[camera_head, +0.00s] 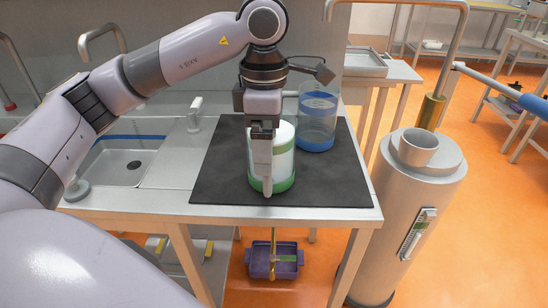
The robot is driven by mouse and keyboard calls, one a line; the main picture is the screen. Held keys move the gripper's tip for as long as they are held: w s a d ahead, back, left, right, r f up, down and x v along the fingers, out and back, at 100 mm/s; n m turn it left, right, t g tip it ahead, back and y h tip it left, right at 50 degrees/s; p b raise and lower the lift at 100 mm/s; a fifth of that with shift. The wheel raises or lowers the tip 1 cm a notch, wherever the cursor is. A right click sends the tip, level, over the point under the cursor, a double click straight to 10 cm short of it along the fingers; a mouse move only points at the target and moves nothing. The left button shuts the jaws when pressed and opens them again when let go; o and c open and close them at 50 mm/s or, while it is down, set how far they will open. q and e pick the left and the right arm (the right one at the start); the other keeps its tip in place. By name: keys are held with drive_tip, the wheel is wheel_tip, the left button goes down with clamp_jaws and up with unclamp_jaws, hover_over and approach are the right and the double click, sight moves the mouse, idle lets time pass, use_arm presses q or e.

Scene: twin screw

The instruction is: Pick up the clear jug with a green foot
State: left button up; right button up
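The clear jug with a green foot (284,165) stands upright on the dark mat. It has a pale, cloudy body and a green band near the top. My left gripper (266,192) comes down from above and points downward at the jug, its visible finger overlapping the jug's front and reaching to the green foot. Only one finger shows, so I cannot tell whether the gripper is open or closed, or whether it touches the jug. My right gripper is not in view.
A clear jug with a blue foot (317,117) stands just behind, to the right. The dark mat (335,185) covers the counter's right part. A sink (118,160) is at left. A tall metal cylinder (400,215) stands right of the counter. A purple bin (262,262) is on the floor.

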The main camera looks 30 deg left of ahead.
use_arm(q)
wheel_tip(320, 180, down, 4)
drive_tip(key=shift+w+f, duration=0.1)
drive_tip(key=shift+w, duration=0.05)
clamp_jaws()
drive_tip(key=shift+w+r, duration=0.1)
drive_tip(key=shift+r, duration=0.1)
